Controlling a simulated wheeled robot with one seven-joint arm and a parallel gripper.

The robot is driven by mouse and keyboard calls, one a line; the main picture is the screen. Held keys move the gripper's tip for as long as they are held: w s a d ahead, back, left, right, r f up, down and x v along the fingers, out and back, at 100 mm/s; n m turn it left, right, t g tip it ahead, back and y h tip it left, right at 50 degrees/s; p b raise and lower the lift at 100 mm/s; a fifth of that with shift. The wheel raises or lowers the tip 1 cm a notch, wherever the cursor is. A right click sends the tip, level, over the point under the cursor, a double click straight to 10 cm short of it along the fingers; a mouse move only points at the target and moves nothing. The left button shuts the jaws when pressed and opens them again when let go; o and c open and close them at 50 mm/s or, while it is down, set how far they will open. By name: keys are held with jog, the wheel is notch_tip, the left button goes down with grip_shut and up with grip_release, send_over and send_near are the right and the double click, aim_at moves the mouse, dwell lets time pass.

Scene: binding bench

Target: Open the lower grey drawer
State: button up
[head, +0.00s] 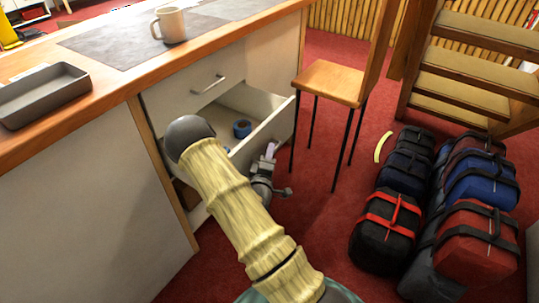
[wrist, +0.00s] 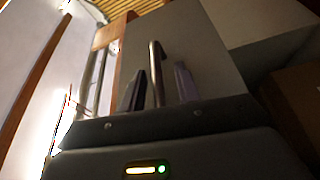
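The lower grey drawer (head: 283,122) stands pulled out from the bench in the head view, its inside showing. A blue tape roll (head: 242,128) lies in it, with another blue item partly behind my arm. My gripper (head: 270,152) is at the outer side of its front panel. In the wrist view the drawer's bar handle (wrist: 156,75) lies between the two fingers of my gripper (wrist: 161,85). The fingers look apart, with a gap beside the bar. My arm hides the left part of the drawer in the head view.
The upper drawer handle (head: 208,84) is on a closed front. A chair (head: 332,82) stands close right of the open drawer. Several bags (head: 385,228) lie on the red floor at right. A mug (head: 170,25) and grey tray (head: 42,95) are on the bench.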

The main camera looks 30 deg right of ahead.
jog(key=p+v, duration=0.1)
jog(key=v, duration=1.6)
jog(key=shift+s+p, duration=0.2)
jog(key=shift+p, duration=0.2)
jog(key=shift+f, duration=0.1)
